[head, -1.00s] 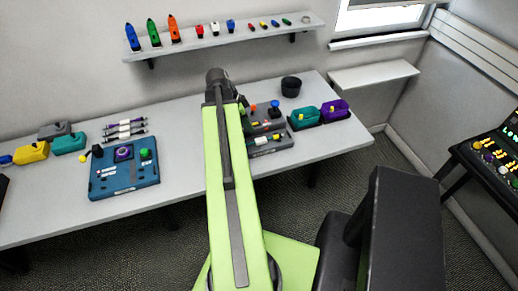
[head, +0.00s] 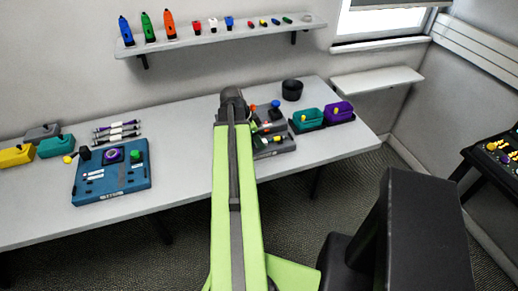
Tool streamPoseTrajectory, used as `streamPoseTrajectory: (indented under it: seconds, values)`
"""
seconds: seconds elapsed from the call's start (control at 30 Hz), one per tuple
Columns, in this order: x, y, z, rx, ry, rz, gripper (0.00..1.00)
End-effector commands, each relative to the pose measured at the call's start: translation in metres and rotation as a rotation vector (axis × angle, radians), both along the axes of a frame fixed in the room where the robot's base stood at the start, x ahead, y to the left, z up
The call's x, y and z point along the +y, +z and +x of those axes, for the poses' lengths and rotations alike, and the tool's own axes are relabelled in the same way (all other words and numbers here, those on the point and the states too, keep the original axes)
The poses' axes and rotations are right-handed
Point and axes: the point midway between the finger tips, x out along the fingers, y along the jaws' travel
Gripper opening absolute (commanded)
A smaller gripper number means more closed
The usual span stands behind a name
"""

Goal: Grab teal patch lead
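Two teal blocks show, and I cannot tell which one is the teal patch lead. One teal block (head: 56,146) lies at the left of the table, with a small yellow tip at its lower right. The other teal block (head: 307,120) sits in a dark holder on the right part of the table, beside a purple block (head: 339,111). My green arm reaches up the middle of the view, and its dark end joint is over the table, left of the right-hand teal block. My gripper is hidden beyond that joint.
A blue panel (head: 112,187) with knobs lies left of my arm. A grey panel (head: 276,146) lies just right of it. A black cup (head: 292,90) stands behind. Yellow (head: 15,156) and grey (head: 42,132) blocks are far left. A shelf (head: 205,38) hangs above.

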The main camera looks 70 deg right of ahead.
Motion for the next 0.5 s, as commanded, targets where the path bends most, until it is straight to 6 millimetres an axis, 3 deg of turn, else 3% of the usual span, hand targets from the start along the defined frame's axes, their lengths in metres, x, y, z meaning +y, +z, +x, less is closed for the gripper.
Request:
streamPoseTrajectory:
  seconds: [0.07, 0.33, 0.5]
  values:
    - [0.0001, 0.0012, 0.0001, 0.000, 0.000, 0.000, 0.35]
    - [0.0003, 0.0013, 0.0005, 0.000, 0.000, 0.000, 0.00]
    - [0.0003, 0.0013, 0.0007, 0.000, 0.001, 0.000, 0.00]
